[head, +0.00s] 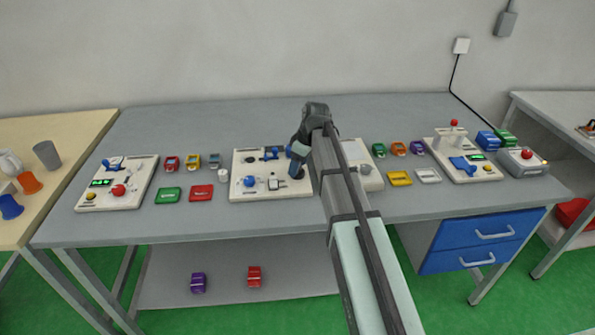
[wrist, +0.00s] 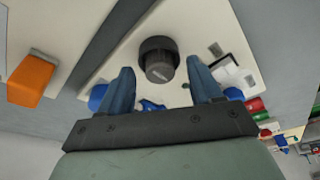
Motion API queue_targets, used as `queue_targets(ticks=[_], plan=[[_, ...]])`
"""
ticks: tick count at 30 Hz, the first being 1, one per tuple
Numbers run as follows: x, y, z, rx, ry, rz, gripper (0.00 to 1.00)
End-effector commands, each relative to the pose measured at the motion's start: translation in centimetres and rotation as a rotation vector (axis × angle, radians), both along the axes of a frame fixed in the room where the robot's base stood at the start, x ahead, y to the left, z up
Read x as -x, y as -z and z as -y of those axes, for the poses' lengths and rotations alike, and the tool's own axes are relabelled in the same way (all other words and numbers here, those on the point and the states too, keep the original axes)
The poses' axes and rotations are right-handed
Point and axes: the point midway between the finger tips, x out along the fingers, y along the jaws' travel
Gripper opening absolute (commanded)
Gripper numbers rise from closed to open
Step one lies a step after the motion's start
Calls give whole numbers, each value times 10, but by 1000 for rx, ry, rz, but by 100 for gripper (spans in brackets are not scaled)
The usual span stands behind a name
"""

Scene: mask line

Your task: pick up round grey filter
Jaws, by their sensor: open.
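A round dark grey filter (wrist: 159,58) with a narrower grey cap stands on a white board (wrist: 130,40) in the wrist view. My gripper (wrist: 159,67) is open, with one blue finger to the left of the filter and one to the right. Gaps show between the fingers and the filter, so it is not gripped. In the head view my gripper (head: 299,150) is over the right part of the white middle board (head: 240,180). The filter is hard to make out there, close to the gripper.
An orange block (wrist: 32,78) lies left in the wrist view. My arm hides part of the white board (head: 368,181) to the right. The table's back strip (head: 220,115) is clear.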

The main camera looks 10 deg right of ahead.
Motion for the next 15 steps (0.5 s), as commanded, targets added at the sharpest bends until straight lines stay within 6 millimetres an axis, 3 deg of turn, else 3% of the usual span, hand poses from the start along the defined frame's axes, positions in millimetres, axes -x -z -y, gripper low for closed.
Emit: queue_targets(ticks=[5, 15], plan=[[0, 0, 0, 0, 0, 0, 64], [0, 0, 0, 0, 0, 0, 32]])
